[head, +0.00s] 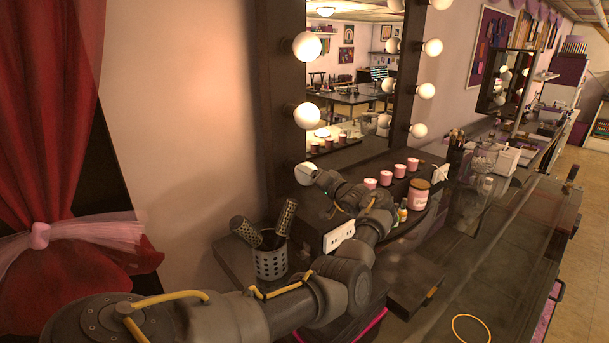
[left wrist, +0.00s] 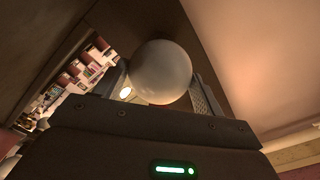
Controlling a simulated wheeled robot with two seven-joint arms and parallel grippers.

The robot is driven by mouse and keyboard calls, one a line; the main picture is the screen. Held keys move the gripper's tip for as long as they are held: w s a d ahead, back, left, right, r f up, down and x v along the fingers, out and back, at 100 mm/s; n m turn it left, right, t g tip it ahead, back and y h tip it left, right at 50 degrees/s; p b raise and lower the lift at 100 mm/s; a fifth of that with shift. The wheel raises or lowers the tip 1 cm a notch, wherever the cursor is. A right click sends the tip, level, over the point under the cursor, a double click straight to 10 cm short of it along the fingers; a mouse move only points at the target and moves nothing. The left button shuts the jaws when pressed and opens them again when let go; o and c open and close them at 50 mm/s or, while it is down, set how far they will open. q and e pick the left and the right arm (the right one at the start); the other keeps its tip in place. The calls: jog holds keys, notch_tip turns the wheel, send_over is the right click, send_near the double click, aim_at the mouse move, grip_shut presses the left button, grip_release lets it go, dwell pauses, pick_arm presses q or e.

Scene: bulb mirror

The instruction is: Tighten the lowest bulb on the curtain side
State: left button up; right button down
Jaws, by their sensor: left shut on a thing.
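The mirror frame (head: 291,80) has a column of round white bulbs on its curtain side. The lowest bulb (head: 305,173) there is partly hidden by my left arm and gripper. My left gripper (head: 318,177) reaches it from the front right. In the left wrist view the same bulb (left wrist: 160,72) appears as a dull white globe between the two ridged fingers of my left gripper (left wrist: 163,85), which is shut on it. The bulb's base is hidden in that view. Two bulbs above it, the middle one (head: 306,115) and the upper one (head: 306,45), are lit. My right gripper is not in view.
A red curtain (head: 45,120) hangs at the left. A mesh holder (head: 270,262) with brushes stands near my left arm. The wall (head: 180,130) left of the mirror is clear.

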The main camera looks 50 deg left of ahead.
pick_arm(q)
jog(key=shift+r+p, duration=0.2)
jog(key=shift+p, duration=0.3)
jog(key=shift+m+p, duration=1.65)
jog(key=shift+m, duration=0.15)
jog(key=shift+f+m+p, duration=0.15)
jog(key=shift+m+p, duration=0.2)
jog(key=shift+m, duration=0.35)
jog(key=shift+m+p, duration=0.55)
jog(key=shift+m, duration=0.15)
jog(key=m+p, duration=0.1)
jog(key=m, duration=0.1)
jog(key=shift+m, duration=0.8)
